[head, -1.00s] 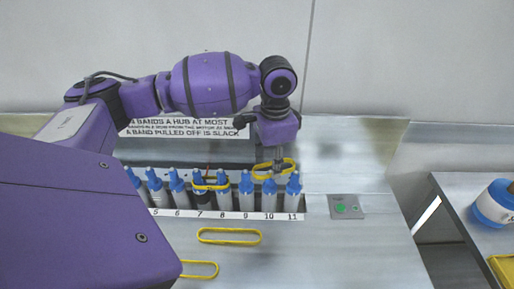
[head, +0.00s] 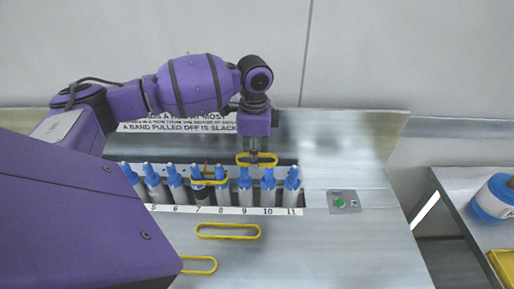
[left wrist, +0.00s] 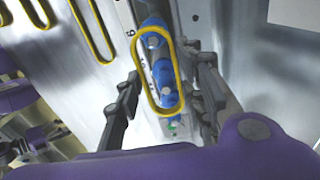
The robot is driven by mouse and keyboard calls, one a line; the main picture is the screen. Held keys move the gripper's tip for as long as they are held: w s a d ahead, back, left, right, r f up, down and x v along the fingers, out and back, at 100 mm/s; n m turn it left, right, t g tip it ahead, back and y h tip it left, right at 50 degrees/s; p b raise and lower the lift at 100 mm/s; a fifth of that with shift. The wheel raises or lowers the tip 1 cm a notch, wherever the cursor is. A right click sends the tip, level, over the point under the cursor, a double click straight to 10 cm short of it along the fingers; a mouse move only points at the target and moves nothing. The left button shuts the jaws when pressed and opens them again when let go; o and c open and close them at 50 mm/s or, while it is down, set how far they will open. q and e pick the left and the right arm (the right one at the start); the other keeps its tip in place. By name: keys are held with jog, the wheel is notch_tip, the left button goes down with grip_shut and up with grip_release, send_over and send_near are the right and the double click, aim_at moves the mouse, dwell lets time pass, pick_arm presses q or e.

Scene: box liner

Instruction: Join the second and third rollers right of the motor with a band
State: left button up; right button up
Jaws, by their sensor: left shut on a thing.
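My left gripper (head: 254,156) is shut on a yellow band (head: 241,162) and holds it above the blue-capped rollers. In the head view the band lies over roller 9 (head: 245,190) and roller 10 (head: 268,191). In the left wrist view the band (left wrist: 139,75) is between the two fingers (left wrist: 165,95), with blue roller caps showing through its loop. Whether it touches the caps is unclear. A dark-bodied unit at 7 (head: 201,194), probably the motor, and roller 8 (head: 222,196) have another yellow band (head: 209,182) at their tops. My right gripper is not in view.
Roller 11 (head: 291,193) ends the row. A panel with a green button (head: 341,203) is right of it. A sign (head: 185,125) stands behind.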

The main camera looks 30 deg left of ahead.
pick_arm(q)
jog(key=shift+f+b, duration=0.45)
jog(key=shift+f, duration=2.45)
jog(key=o, duration=1)
jog(key=shift+c, duration=0.2)
notch_tip(320, 180, up, 12)
jog(key=shift+s, duration=0.1)
